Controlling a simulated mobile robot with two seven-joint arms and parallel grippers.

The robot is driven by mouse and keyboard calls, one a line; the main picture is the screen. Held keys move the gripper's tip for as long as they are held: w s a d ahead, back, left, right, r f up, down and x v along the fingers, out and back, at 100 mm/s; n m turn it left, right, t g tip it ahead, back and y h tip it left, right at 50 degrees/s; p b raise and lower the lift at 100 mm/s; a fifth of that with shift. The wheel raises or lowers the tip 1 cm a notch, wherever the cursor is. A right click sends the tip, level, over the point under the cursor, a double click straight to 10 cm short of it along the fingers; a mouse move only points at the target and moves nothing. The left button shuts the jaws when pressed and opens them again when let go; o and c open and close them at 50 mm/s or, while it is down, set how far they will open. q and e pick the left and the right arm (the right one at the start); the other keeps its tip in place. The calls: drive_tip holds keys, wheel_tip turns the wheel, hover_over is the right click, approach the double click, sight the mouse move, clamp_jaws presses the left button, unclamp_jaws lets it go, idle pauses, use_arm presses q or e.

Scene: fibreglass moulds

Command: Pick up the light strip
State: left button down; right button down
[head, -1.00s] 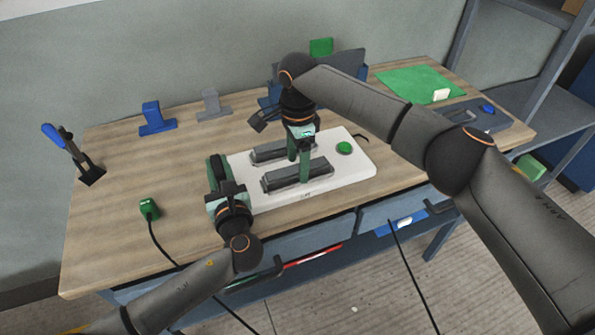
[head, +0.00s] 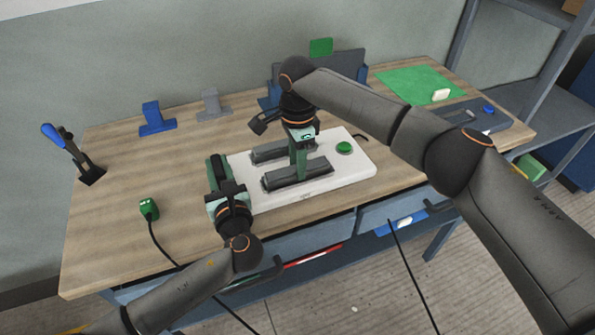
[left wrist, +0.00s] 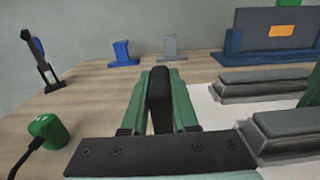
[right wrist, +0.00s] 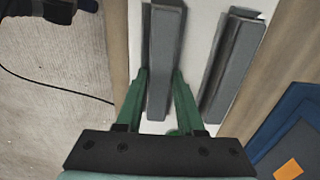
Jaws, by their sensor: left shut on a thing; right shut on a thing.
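Two long grey bars lie on a white board (head: 358,170). I cannot tell for certain which thing is the light strip. My right gripper (head: 299,172) comes down from above and is shut across the front grey bar (head: 275,180). In the right wrist view its green fingers lie along both sides of this bar (right wrist: 166,55). The rear grey bar (right wrist: 234,62) lies apart beside it. My left gripper (head: 214,163), at the board's left end, is shut on a black strip-like piece (left wrist: 160,98), seen upright between its fingers in the left wrist view.
A green button (head: 344,148) sits on the board's right part. A green plug with a cable (head: 149,209) lies at the front left. Blue (head: 155,118) and grey (head: 213,103) stands are at the back. A red and white strip (head: 313,257) shows below the table front. Left table is mostly clear.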

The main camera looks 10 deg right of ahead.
drive_tip(key=shift+r, duration=0.15)
use_arm(q)
drive_tip(key=shift+f, duration=0.1)
use_arm(e)
wheel_tip(320, 180, up, 10)
idle(0.6)
use_arm(q)
drive_tip(key=c, duration=0.6)
unclamp_jaws()
